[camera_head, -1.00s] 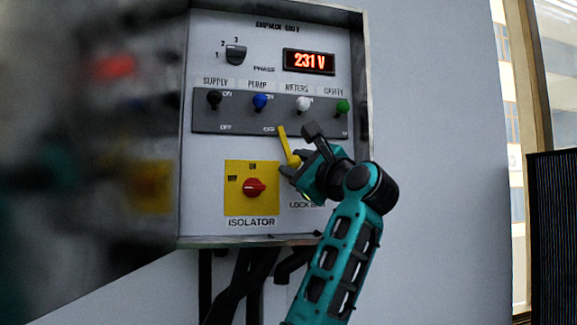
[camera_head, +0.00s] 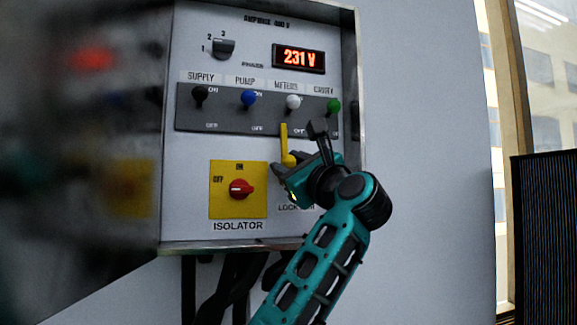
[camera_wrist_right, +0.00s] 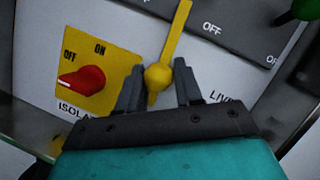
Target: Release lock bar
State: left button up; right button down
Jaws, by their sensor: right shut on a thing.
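The yellow lock bar (camera_head: 284,141) stands nearly upright on the panel, right of the isolator and below the switch strip. Its round yellow knob also shows in the right wrist view (camera_wrist_right: 158,78), with the bar reaching up past the fingertips. My right gripper (camera_head: 297,152) is shut on the lock bar at the knob, one finger on each side. In the right wrist view my right gripper (camera_wrist_right: 159,80) has its dark fingers around it. The "LOCK BAR" label is partly hidden by my gripper. My left gripper is not in view.
The red isolator knob (camera_head: 241,189) sits on a yellow plate (camera_head: 224,205) to the left. Above is the dark switch strip (camera_head: 225,113) with several coloured toggles, and a display (camera_head: 299,58) reads 231 V. The cabinet's metal rim (camera_head: 356,80) stands close on the right.

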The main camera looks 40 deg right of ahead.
jog(key=shift+s+r, duration=0.15)
jog(key=shift+r, duration=0.15)
jog(key=c, duration=1.2)
grip_release()
jog(key=shift+o, duration=1.4)
jog(key=shift+d+f, duration=0.1)
jog(key=shift+d, duration=0.05)
jog(key=shift+f, duration=0.1)
jog(key=b+v, duration=0.2)
jog(key=v, duration=1.1)
jog(key=shift+f, duration=0.1)
